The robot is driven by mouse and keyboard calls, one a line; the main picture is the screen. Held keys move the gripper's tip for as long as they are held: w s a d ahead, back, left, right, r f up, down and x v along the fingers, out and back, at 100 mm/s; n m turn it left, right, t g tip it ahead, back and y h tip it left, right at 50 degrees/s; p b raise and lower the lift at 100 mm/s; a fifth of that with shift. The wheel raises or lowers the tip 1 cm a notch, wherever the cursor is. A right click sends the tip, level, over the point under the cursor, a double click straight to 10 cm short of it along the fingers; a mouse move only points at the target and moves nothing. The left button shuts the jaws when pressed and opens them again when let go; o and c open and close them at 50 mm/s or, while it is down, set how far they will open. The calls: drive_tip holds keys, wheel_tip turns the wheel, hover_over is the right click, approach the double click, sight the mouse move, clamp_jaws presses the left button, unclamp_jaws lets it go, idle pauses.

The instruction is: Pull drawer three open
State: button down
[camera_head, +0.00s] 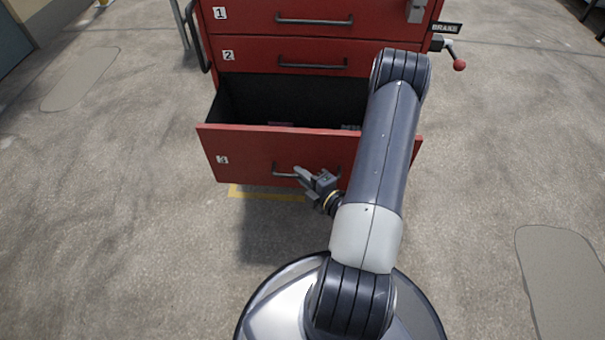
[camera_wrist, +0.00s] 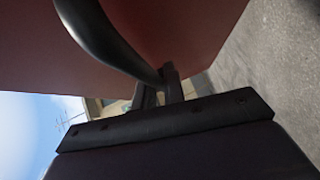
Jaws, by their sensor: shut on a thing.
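Drawer three (camera_head: 245,150) is the lowest drawer of the red cabinet and stands pulled well out, its dark inside showing. Its number plate is at the left of its front. My gripper (camera_head: 301,174) is shut on the dark bar handle (camera_head: 283,170) of this drawer; my arm hides the right part of the drawer front. In the wrist view the curved handle (camera_wrist: 100,38) runs down to my gripper's fingers (camera_wrist: 158,88), with the red drawer front (camera_wrist: 190,30) behind it.
Drawer one (camera_head: 255,18) and drawer two (camera_head: 255,52) above are closed. A brake lever with a red knob (camera_head: 459,65) sticks out at the cabinet's right, below a BRAKE sign (camera_head: 447,28). The concrete floor (camera_head: 120,210) is clear on both sides.

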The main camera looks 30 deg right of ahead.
drive_tip(key=c, duration=1.5)
unclamp_jaws()
drive_tip(key=shift+s, duration=0.1)
drive_tip(key=shift+p+v, duration=1.25)
drive_tip(key=shift+v, duration=4)
drive_tip(key=shift+f, duration=0.1)
drive_tip(key=shift+b+x, duration=1.25)
drive_tip(key=shift+x, duration=4.15)
